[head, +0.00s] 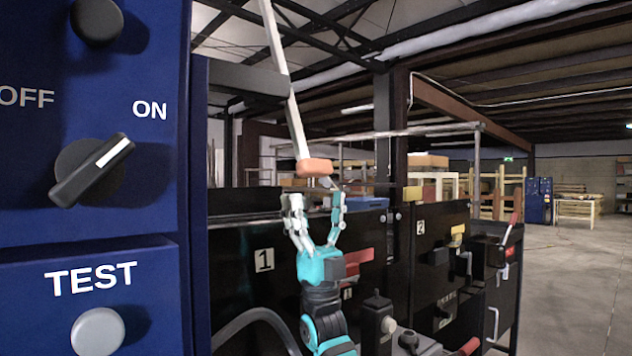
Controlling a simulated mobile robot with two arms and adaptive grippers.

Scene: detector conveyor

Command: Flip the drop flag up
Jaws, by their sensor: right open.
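My right gripper (315,200) is in the middle of the head view, pointing up. Just above the fingertips is the orange end block (314,167) of a long white bar (283,75), which slants down from the top of the picture. A small gap seems to separate block and fingers. I cannot tell for sure which part is the drop flag; the bar with the orange block may be it. A red piece (358,257) shows behind the gripper, partly hidden by it. My left gripper is out of view.
A blue control panel (95,230) with a selector knob (92,170) turned toward ON and a TEST button (98,331) fills the left side. Black machine panels (400,240) marked 1 and 2 stand behind the gripper. Open floor (575,270) lies to the right.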

